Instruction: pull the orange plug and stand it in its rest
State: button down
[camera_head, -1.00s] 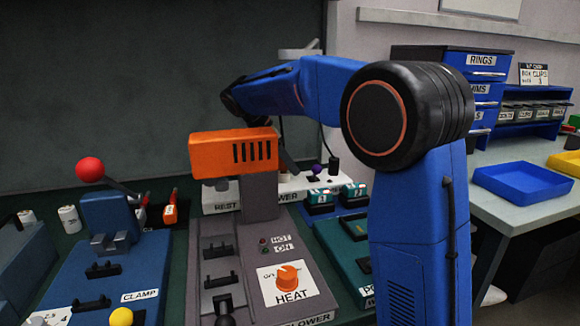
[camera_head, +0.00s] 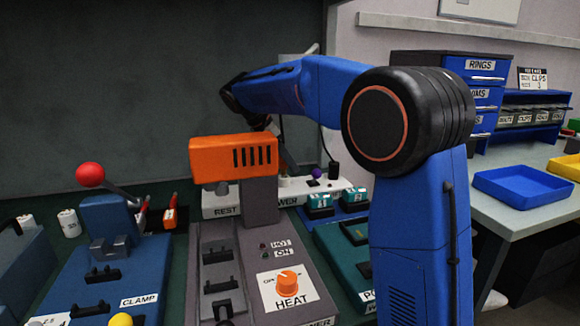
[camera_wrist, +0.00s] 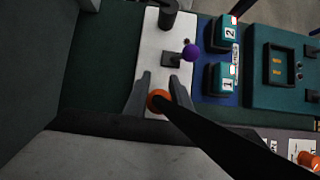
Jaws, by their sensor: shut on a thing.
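The orange plug (camera_wrist: 156,97) shows end-on as a round orange top between my fingertips in the wrist view. My gripper (camera_wrist: 158,92) is shut on it, over the lower end of the white power strip (camera_wrist: 155,65). A broad black band, which may be the plug's cord, runs from it to the lower right. I cannot tell whether the plug is seated or lifted. In the head view the plug is hidden behind the orange blower head (camera_head: 233,158). The strip's front carries a REST label (camera_head: 227,211) at its left; the rest itself is hidden.
A black plug (camera_wrist: 169,14) and a purple-knobbed switch (camera_wrist: 190,53) stand along the strip. Teal blocks 1 (camera_wrist: 222,80) and 2 (camera_wrist: 226,33) sit beside it. The blower head and clamp (camera_head: 110,220) stand to the left in the head view.

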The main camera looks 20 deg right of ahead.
jog(key=shift+r, duration=1.15)
dwell(0.8)
